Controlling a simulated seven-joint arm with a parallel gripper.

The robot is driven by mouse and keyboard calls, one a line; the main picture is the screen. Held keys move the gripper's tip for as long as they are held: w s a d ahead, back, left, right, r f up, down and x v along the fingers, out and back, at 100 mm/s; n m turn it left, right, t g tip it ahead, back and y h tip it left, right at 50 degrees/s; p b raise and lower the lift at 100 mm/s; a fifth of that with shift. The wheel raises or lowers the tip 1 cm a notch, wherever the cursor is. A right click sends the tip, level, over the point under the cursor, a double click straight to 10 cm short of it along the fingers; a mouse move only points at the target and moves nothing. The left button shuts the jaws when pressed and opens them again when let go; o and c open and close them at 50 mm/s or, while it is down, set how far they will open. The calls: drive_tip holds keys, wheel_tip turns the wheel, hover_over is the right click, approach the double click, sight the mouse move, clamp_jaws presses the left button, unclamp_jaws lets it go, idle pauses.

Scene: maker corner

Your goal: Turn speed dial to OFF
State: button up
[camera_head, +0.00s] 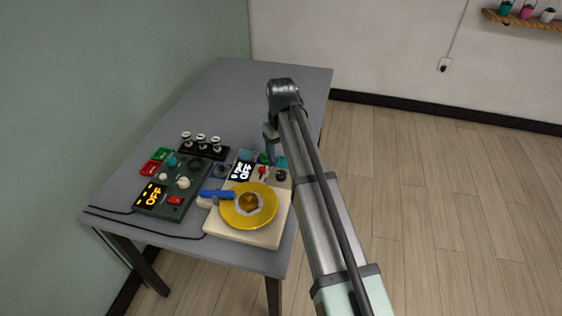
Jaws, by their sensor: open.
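A cream machine (245,234) with a yellow round plate (235,216) stands at the table's near right corner. Its back panel has a lit display (242,170) that seems to read OFF, a small red switch (262,171) and a dark round dial (281,175) at the right, which may be the speed dial. No label is readable, and I cannot make out the dial's pointer. My gripper (270,136) hangs just behind this panel, apart from the dial as far as I can tell. It is open, small and partly hidden by my arm; nothing shows in it.
A dark green box (152,211) at the left has knobs, a red switch (175,200) and an orange display reading OFF. Behind it are a black rack (205,152) with several pieces and small red and green trays. The table's back (235,95) is clear.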

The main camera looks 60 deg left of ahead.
drive_tip(key=shift+r, duration=2.35)
drive_tip(key=w+d+f+m+g+h, duration=0.1)
drive_tip(key=w+d+f+m, duration=0.1)
drive_tip(key=w+d+f, duration=0.65)
drive_tip(key=w+d+f+m, duration=0.2)
drive_tip(key=w+d+f, duration=0.3)
drive_tip(key=d+f, duration=0.7)
drive_tip(key=w+d+f+m+g+h, duration=0.1)
drive_tip(key=w+d+f+m, duration=0.2)
drive_tip(key=w+d+f, duration=0.5)
drive_tip(key=s+d+f+m, duration=0.1)
drive_tip(key=d+f, duration=0.4)
drive_tip(key=d, duration=0.3)
drive_tip(key=s+d+f+m+g, duration=0.1)
drive_tip(key=s+d+f+m, duration=0.1)
drive_tip(key=d+f, duration=0.45)
drive_tip(key=s+d+f+m, duration=0.1)
drive_tip(key=d+f, duration=0.2)
drive_tip(key=d, duration=0.6)
drive_tip(key=s+d+f+m+g+y, duration=0.1)
drive_tip(key=s+d+f, duration=0.4)
drive_tip(key=s+d, duration=0.7)
drive_tip(key=s+d+f+m+g+y, duration=0.1)
drive_tip(key=s+d+f+m, duration=0.4)
drive_tip(key=s+d, duration=0.6)
drive_tip(key=shift+s+d+m+g, duration=0.4)
drive_tip(key=shift+d+m+g, duration=0.25)
drive_tip(key=shift+g, duration=0.25)
